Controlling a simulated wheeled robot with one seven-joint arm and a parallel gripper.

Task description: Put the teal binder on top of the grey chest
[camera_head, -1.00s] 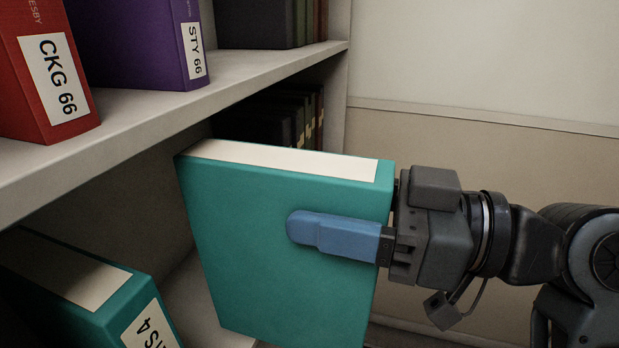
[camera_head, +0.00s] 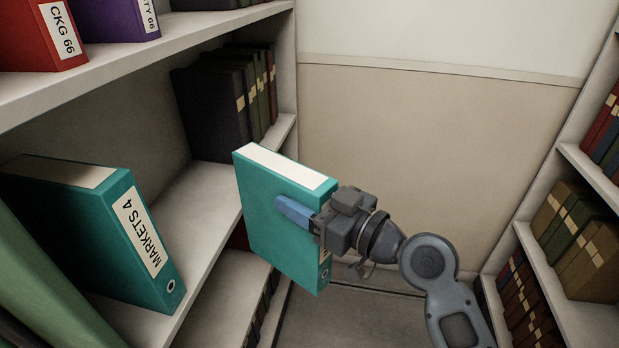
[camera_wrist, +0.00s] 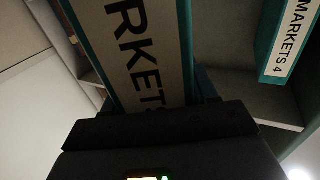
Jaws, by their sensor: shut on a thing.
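A teal binder (camera_head: 262,210) is held upright in my gripper (camera_head: 298,212), in front of the left bookcase and clear of its shelf. One blue finger shows against the binder's broad face; the other finger is hidden behind it. In the wrist view the held binder's spine (camera_wrist: 150,50) fills the middle, with large letters of "MARKETS" on its label. A second teal binder (camera_head: 85,225), labelled "MARKETS 4", stands on the middle shelf at left and also shows in the wrist view (camera_wrist: 285,40).
The left shelf (camera_head: 205,220) has bare room between the second teal binder and several dark books (camera_head: 215,110). Red (camera_head: 35,40) and purple (camera_head: 115,15) binders stand above. A right bookcase (camera_head: 560,290) holds several books.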

